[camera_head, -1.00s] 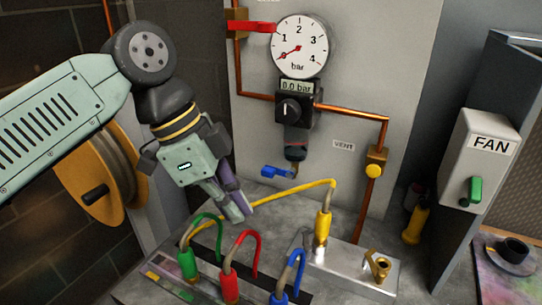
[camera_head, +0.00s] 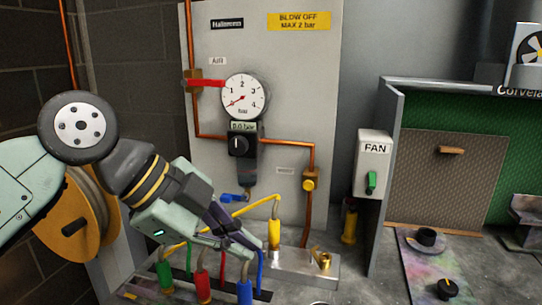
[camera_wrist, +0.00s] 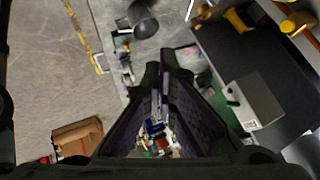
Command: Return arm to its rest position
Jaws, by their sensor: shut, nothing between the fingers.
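My gripper (camera_head: 252,252) is in the lower left of the head view, pointing down and to the right. Its fingers are together with nothing between them. It is in front of the air panel, close to the coloured hose fittings; I cannot tell whether it touches them. In the wrist view the fingers (camera_wrist: 160,110) reach up from the bottom centre, with the floor and bench around them.
Green (camera_head: 165,275), red (camera_head: 203,285) and blue (camera_head: 245,291) fittings stand at the bench front. A yellow fitting (camera_head: 274,234) stands on a metal block (camera_head: 300,263). A gauge (camera_head: 243,97), a FAN box (camera_head: 373,163) and an orange reel (camera_head: 60,228) surround the arm. A cardboard box (camera_wrist: 77,137) is on the floor.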

